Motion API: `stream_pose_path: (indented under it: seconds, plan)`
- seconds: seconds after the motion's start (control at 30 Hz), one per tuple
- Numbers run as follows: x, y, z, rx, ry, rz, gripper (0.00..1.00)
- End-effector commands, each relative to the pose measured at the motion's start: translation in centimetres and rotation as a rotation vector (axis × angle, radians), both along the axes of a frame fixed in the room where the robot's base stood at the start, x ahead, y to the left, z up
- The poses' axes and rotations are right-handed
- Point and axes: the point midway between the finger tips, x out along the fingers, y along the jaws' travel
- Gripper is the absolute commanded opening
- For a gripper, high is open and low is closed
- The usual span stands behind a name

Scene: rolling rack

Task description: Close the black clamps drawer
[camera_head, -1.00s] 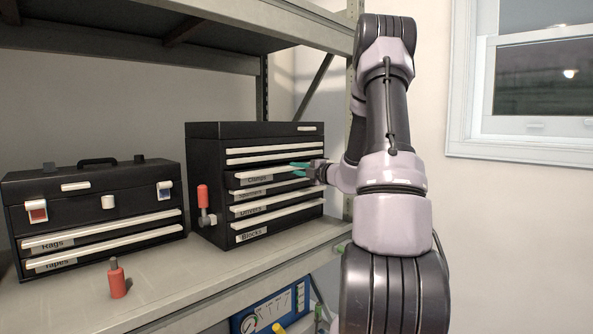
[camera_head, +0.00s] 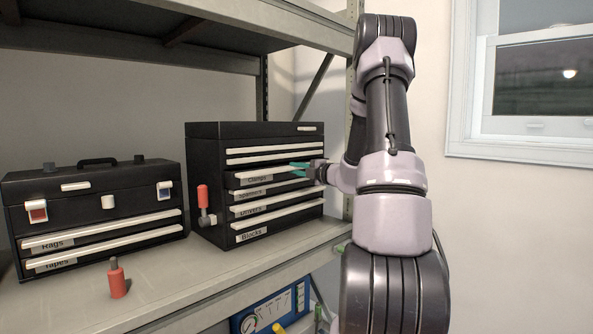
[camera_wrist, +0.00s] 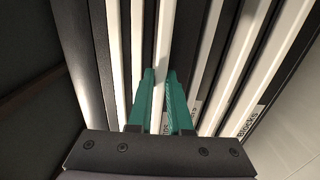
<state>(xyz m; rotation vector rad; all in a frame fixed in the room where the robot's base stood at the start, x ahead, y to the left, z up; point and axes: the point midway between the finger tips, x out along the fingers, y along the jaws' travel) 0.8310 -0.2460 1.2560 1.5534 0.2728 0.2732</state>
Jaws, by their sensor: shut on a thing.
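The black clamps drawer (camera_head: 240,180) is in the right-hand black tool chest, with a white handle strip along its top edge and a "Clamps" label. It seems to stand out a little from the drawers around it. My gripper (camera_head: 294,168) has green fingers and reaches in from the right to the right part of this drawer's front. In the wrist view the fingers (camera_wrist: 161,74) sit on either side of a white handle strip (camera_wrist: 164,35), shut on it. The drawer's right end is partly hidden behind my gripper.
A second black toolbox (camera_head: 85,205) stands at left. A red-handled item (camera_head: 203,197) is beside the chest and another (camera_head: 117,280) is near the shelf's front.

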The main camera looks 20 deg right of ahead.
Motion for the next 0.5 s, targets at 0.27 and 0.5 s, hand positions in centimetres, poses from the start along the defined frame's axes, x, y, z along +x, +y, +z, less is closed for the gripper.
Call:
stream_pose_path:
  seconds: [0.27,0.5]
  plan:
    - [0.1,0.0,-0.1,-0.001,0.002,0.000,0.00]
    - [3.0,1.1,-0.1,-0.001,0.001,0.002,0.00]
